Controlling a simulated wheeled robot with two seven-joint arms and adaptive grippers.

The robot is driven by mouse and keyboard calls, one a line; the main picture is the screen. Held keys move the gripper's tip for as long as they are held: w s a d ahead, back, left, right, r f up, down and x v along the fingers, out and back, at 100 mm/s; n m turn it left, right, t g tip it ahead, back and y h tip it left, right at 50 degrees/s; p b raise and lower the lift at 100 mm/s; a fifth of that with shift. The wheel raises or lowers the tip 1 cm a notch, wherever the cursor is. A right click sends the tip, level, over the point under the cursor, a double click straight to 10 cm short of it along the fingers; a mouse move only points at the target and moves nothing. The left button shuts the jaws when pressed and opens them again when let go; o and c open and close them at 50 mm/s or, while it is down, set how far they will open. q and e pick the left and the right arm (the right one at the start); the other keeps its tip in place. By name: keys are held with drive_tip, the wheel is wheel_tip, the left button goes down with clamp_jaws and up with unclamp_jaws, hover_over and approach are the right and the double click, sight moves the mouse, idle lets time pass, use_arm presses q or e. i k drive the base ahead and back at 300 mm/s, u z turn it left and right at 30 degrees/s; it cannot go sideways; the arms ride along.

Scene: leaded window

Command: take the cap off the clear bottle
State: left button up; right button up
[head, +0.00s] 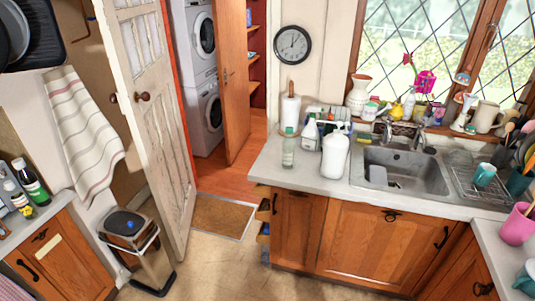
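A clear bottle (288,153) stands upright on the light worktop (263,172), near its left end, left of the sink. A small greenish cap (289,131) appears to sit on its top. The bottle is small in the head view, so details of the cap are hard to make out. Neither of my grippers is in view, and nothing is seen touching the bottle.
A large white jug (335,155) stands close right of the bottle. Behind are a spray bottle (310,134) and a paper roll (290,112). The sink (405,175) is further right. Open floor (225,262) lies before the cabinets; a pedal bin (130,245) stands left.

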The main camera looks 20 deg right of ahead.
sight(289, 144)
drive_tip(key=u, duration=0.2)
drive_tip(key=i, duration=0.85)
drive_tip(key=z, duration=0.15)
